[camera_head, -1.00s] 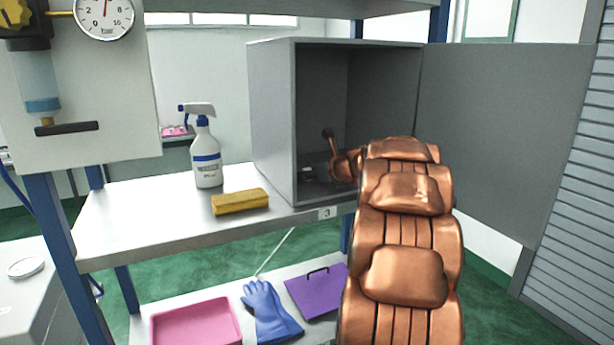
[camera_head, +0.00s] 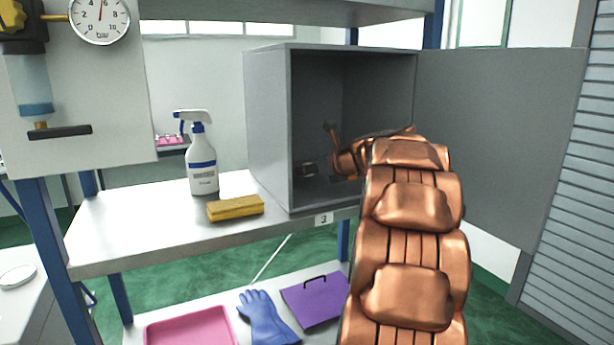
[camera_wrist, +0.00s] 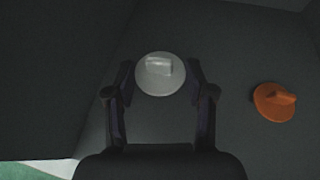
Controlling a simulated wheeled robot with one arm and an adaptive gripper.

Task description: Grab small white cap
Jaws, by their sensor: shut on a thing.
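The small white cap (camera_wrist: 153,84) is a round disc with a raised grip tab, seen in the wrist view. My gripper (camera_wrist: 160,85) is shut on it, with one dark finger on each side of the disc. In the head view my gripper (camera_head: 314,169) is inside the open grey cabinet (camera_head: 268,130), and the cap is too small and dark there to make out clearly. My copper-coloured arm hides part of the cabinet opening.
An orange cap (camera_wrist: 273,102) lies to the right on the cabinet floor. The cabinet walls are close around my gripper, and its door (camera_head: 500,150) stands open to the right. A spray bottle (camera_head: 202,160) and a yellow sponge (camera_head: 236,207) stand left of the cabinet.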

